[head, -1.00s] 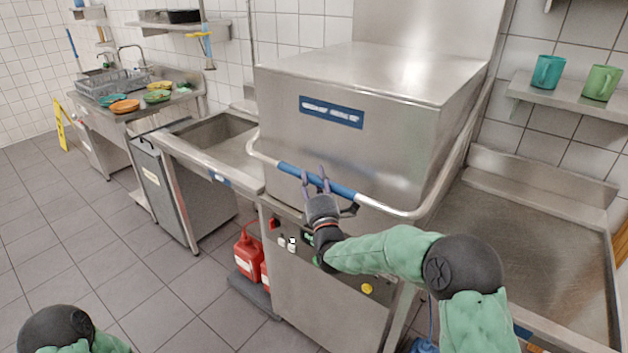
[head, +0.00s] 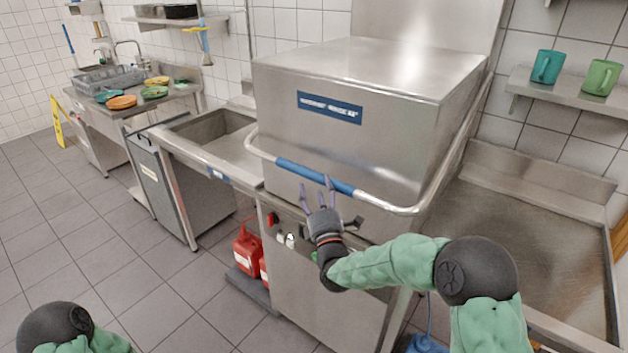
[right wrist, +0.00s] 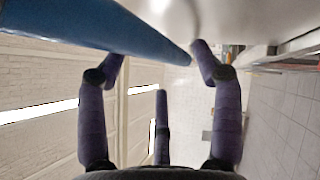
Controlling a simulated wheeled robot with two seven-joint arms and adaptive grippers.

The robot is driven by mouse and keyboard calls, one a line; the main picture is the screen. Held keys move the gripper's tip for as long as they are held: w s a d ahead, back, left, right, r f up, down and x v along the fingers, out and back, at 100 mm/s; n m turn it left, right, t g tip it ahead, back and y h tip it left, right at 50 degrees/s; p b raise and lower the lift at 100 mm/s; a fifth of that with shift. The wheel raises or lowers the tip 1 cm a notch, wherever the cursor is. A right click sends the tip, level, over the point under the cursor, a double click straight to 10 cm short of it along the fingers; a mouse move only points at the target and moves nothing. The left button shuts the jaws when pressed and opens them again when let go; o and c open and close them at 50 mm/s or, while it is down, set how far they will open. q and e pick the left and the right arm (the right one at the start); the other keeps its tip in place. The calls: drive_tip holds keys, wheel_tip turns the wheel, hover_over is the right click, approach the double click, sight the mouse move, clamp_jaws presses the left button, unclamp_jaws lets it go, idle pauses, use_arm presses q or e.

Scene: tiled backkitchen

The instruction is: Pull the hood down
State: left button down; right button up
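The hood (head: 355,95) is a large steel box with a blue label on its front. It sits low, with no clear gap between it and the steel cabinet (head: 320,290) below. Its bar handle, with a blue grip (head: 292,167), runs across the front. My right gripper (head: 317,187) is at the handle's front side, fingers spread and pointing up at it. My left gripper is out of view.
A sink counter (head: 215,150) adjoins on the left and a steel drain table (head: 530,240) on the right. Two cups, teal (head: 547,67) and green (head: 601,77), stand on a wall shelf. Red canisters (head: 247,250) stand low beside the cabinet.

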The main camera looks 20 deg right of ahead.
drive_tip(key=v, duration=0.7)
drive_tip(key=shift+f, duration=0.2)
drive_tip(key=shift+s+d, duration=0.1)
idle(0.3)
drive_tip(key=s+a+f+m+g+y, duration=0.15)
drive_tip(key=f+m+g, duration=0.25)
drive_tip(key=f, duration=0.6)
drive_tip(key=s+a+f+m+g+y, duration=0.1)
drive_tip(key=s+a+f+m+g, duration=0.2)
drive_tip(key=f, duration=0.7)
drive_tip(key=s+f+m+g+y, duration=0.15)
drive_tip(key=f+m+g, duration=0.3)
drive_tip(key=f, duration=0.65)
drive_tip(key=s+a+f+m+g, duration=0.1)
drive_tip(key=s+f+m+g, duration=0.2)
drive_tip(key=s, duration=0.5)
drive_tip(key=s+a+f+m+g+y, duration=0.1)
drive_tip(key=s+a+f+m+g, duration=0.1)
drive_tip(key=s+f+m, duration=0.3)
drive_tip(key=s+a+f+m+g, duration=0.2)
drive_tip(key=s+f+m+g, duration=0.2)
drive_tip(key=s, duration=0.7)
wheel_tip(320, 180, down, 2)
drive_tip(key=shift+s+f+g+y, duration=0.25)
drive_tip(key=shift+s+g+y, duration=0.05)
drive_tip(key=shift+g, duration=0.25)
